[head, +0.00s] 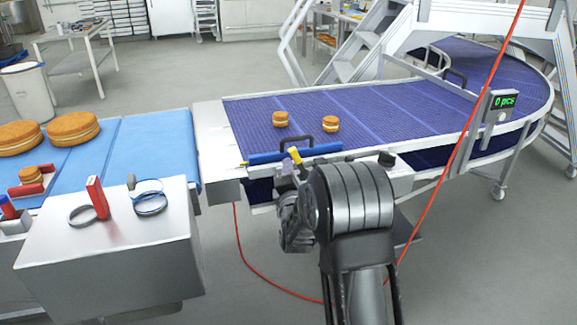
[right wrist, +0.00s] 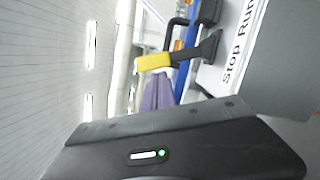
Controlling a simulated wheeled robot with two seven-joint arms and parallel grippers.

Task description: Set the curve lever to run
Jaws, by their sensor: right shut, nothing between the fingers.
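The curve lever has a yellow grip (head: 295,156) on a black arm. It stands at the near edge of the curved conveyor. In the right wrist view its yellow grip (right wrist: 155,62) leans a little toward the Stop side of the "Stop Run" label (right wrist: 240,40). My right gripper (head: 287,185) is just below and in front of the lever in the head view, partly hidden by my own arm. It is shut and empty. The wrist view shows its dark body but no clear fingertips, so I cannot tell whether it touches the lever. My left gripper is not in view.
Two small cakes (head: 280,119) sit on the purple curved belt (head: 375,100). A display (head: 503,101) reads 0 pcs. A red cable hangs at the right. A steel box (head: 120,235) with rings and a red item stands left, beside a blue belt (head: 150,140) with larger cakes.

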